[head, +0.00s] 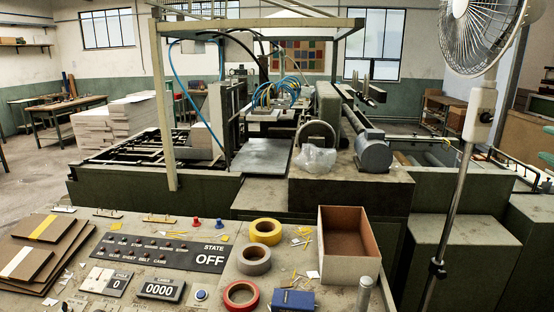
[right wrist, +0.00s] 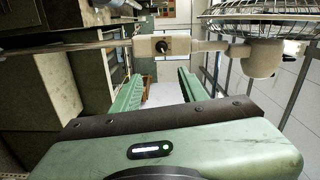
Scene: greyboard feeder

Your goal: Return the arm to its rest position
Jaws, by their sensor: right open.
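My right gripper (right wrist: 161,80) shows in the right wrist view. Its two green fingers stand well apart, and I see nothing held between them. My left gripper is not in view. In the right wrist view the picture is turned sideways, and the fan's pole (right wrist: 85,47) crosses beyond the fingertips.
The standing fan (head: 478,35) rises at the right, its pole in front of the machine. The control desk holds an open box (head: 328,256), a yellow tape roll (head: 265,231), a blue box (head: 293,300) and stacked brown boards (head: 32,262). A grey motor (head: 373,152) sits on the machine.

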